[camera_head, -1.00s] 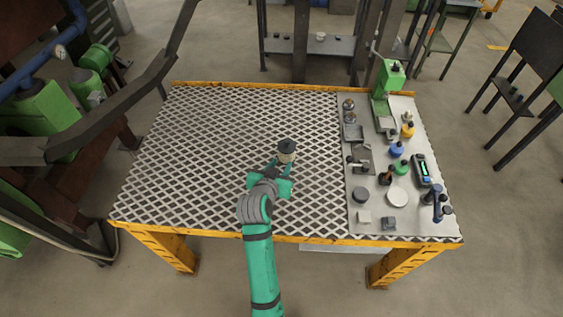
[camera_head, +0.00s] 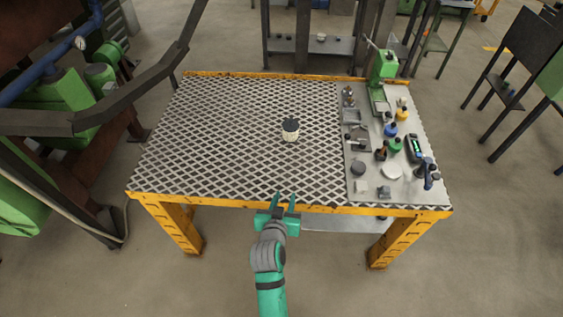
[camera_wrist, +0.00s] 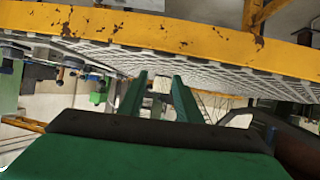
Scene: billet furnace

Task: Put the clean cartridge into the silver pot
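No silver pot can be picked out for sure; small metallic pieces (camera_head: 349,96) stand at the grey plate's back left.
The grey plate (camera_head: 410,187) on the table's right holds several bottles, a white disc (camera_head: 391,171), small blocks and a green press (camera_head: 383,70). A yellow rim (camera_head: 200,200) edges the table.

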